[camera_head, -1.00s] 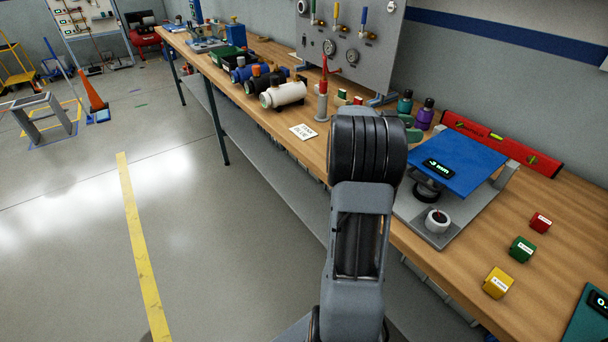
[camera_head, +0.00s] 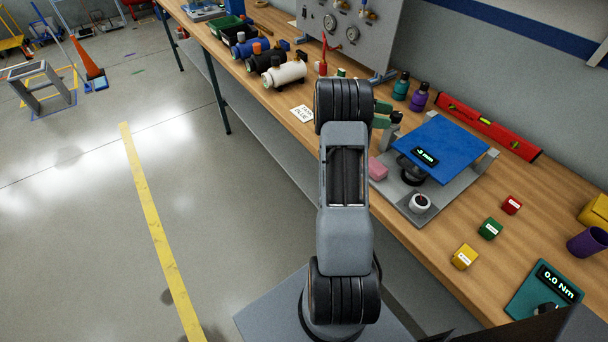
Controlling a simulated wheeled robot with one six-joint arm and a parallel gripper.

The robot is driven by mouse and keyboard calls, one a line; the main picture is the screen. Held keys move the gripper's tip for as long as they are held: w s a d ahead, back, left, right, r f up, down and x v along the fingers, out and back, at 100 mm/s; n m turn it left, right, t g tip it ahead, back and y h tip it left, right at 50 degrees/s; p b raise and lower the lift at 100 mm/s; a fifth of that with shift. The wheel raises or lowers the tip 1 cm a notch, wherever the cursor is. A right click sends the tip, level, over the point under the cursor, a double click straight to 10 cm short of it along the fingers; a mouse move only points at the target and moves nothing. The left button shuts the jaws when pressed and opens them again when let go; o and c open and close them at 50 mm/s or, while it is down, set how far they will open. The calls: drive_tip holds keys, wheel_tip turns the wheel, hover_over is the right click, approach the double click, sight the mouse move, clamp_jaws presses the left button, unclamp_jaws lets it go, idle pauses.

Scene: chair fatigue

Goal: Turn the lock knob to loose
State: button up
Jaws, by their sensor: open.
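A grey fixture (camera_head: 437,209) on the workbench carries a tilted blue plate (camera_head: 455,150) with a small black readout. A dark round part (camera_head: 413,174) shows under the plate. A small round white and dark piece (camera_head: 420,204) stands at the fixture's front; I cannot tell whether either is the lock knob, and no loose marking is readable. My arm rises in the middle, left of the fixture.
Red, green (camera_head: 490,229) and yellow cubes lie right of the fixture. A teal meter (camera_head: 540,290) reads 0.0 Nm. Two bottles (camera_head: 418,97) and a red level (camera_head: 488,127) stand behind. Open floor lies left.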

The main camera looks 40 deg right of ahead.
sight(397, 114)
drive_tip(key=b+v, duration=0.2)
drive_tip(key=v, duration=0.7)
drive_tip(key=a+f+n+t+b, duration=0.1)
drive_tip(key=a+n+t, duration=0.1)
drive_tip(key=n, duration=0.1)
drive_tip(key=s+a+f+n+t+y+b, duration=0.1)
drive_tip(key=a+n+t+b, duration=0.1)
drive_tip(key=a+n, duration=0.1)
drive_tip(key=a+f+n+t+b, duration=0.1)
drive_tip(key=a+n, duration=0.2)
drive_tip(key=shift+s+a+f+t+y+b, duration=0.25)
drive_tip(key=shift+s+f+t+y+b, duration=0.05)
drive_tip(key=shift+s+f+t+b, duration=0.1)
drive_tip(key=s+a+f+n+t+y+b, duration=0.1)
drive_tip(key=a+f+n+t+y+b, duration=0.1)
drive_tip(key=a+n, duration=0.3)
drive_tip(key=s+a+f+n+t+y+b, duration=0.2)
drive_tip(key=a+f+n+t+b, duration=0.1)
drive_tip(key=a, duration=0.5)
drive_tip(key=shift+s+a+f+n+t, duration=0.3)
drive_tip(key=shift+f+n+t, duration=0.35)
drive_tip(key=shift+n, duration=0.55)
drive_tip(key=shift+d, duration=0.1)
